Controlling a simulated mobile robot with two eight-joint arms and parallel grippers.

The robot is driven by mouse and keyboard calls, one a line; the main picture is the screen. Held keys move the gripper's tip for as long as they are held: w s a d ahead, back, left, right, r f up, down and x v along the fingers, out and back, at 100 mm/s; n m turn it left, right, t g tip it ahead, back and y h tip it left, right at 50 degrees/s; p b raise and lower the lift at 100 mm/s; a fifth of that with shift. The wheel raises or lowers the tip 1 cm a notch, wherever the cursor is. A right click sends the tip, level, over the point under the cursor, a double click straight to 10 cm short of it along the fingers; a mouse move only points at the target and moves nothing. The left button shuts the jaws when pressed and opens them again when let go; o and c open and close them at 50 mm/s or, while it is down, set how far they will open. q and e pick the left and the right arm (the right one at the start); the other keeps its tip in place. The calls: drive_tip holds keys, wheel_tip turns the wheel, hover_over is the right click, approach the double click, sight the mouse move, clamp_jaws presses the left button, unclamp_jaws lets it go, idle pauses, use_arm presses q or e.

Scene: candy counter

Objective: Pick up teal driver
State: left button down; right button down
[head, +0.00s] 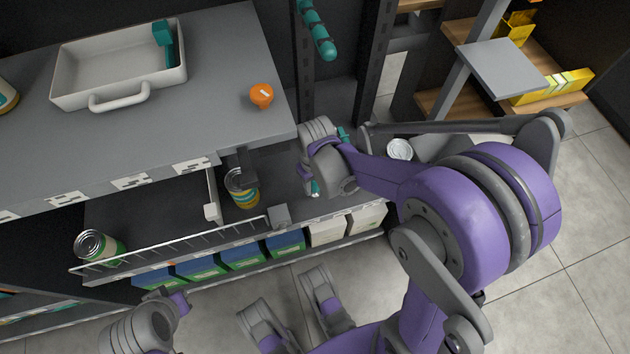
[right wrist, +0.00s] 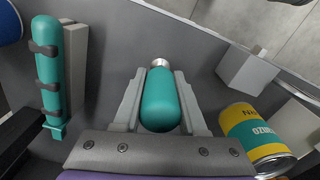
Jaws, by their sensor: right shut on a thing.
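The teal driver (right wrist: 160,102) is a rounded teal handle with a silver metal end. In the right wrist view it lies between the two grey fingers of my right gripper (right wrist: 158,100), which is shut on it. In the head view my right gripper (head: 309,180) is low over the shelf below the counter, and only a small bit of the driver (head: 315,188) shows beside it; the rest is hidden. Part of my left arm shows at the bottom left of the head view, and its finger opening cannot be made out.
A yellow and teal can (head: 243,190) stands near the gripper, also in the wrist view (right wrist: 258,138). A green can (head: 98,246) is at the left. The counter holds a white tray (head: 64,75) and an orange object (head: 261,95). A wire rail (head: 170,245) edges the shelf.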

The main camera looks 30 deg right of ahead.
drive_tip(key=shift+r, duration=0.55)
drive_tip(key=r, duration=0.1)
drive_tip(key=r+p, duration=0.1)
drive_tip(key=shift+s+r+p, duration=0.3)
drive_tip(key=shift+r, duration=0.1)
drive_tip(key=s+a+p, duration=0.2)
drive_tip(key=s+a, duration=0.2)
drive_tip(key=s, duration=1.3)
drive_tip(key=shift+f, duration=0.2)
drive_tip(key=shift+a, duration=0.1)
drive_tip(key=c, duration=1)
unclamp_jaws()
clamp_jaws()
